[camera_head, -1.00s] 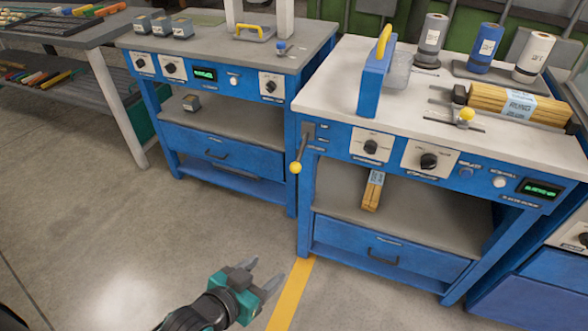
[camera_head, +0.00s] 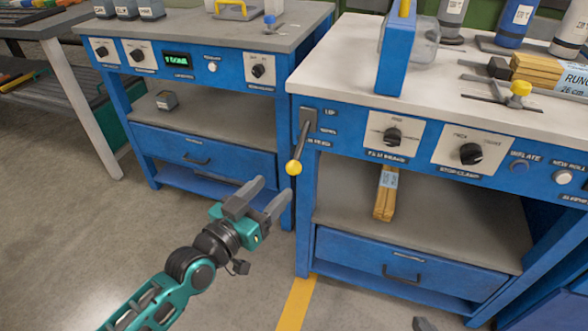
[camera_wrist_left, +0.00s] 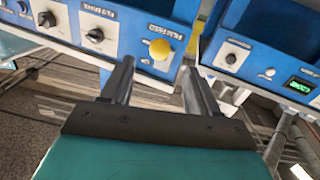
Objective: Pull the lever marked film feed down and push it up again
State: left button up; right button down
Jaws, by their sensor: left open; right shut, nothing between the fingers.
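The film feed lever (camera_head: 301,140) sits at the left end of the right bench's blue front panel. Its dark shaft slants down and left from a grey plate to a yellow ball knob (camera_head: 293,168). The knob also shows in the left wrist view (camera_wrist_left: 160,50), beyond and between the fingers, below a film feed label. My left gripper (camera_head: 274,192) is open and empty, just left of and below the knob, apart from it. Only a dark tip of what seems my right gripper (camera_head: 425,324) shows at the bottom edge of the head view.
The right bench (camera_head: 350,75) carries a blue stand (camera_head: 397,50), a wood bundle and rolls. Its panel has knobs and buttons right of the lever. The left bench (camera_head: 280,32) stands close beside it, with a gap between. The floor in front is clear.

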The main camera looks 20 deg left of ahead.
aim_at(289, 173)
pick_arm(q)
jog(key=b+x, duration=0.1)
jog(key=x, duration=0.8)
jog(key=shift+b, duration=0.4)
grip_shut()
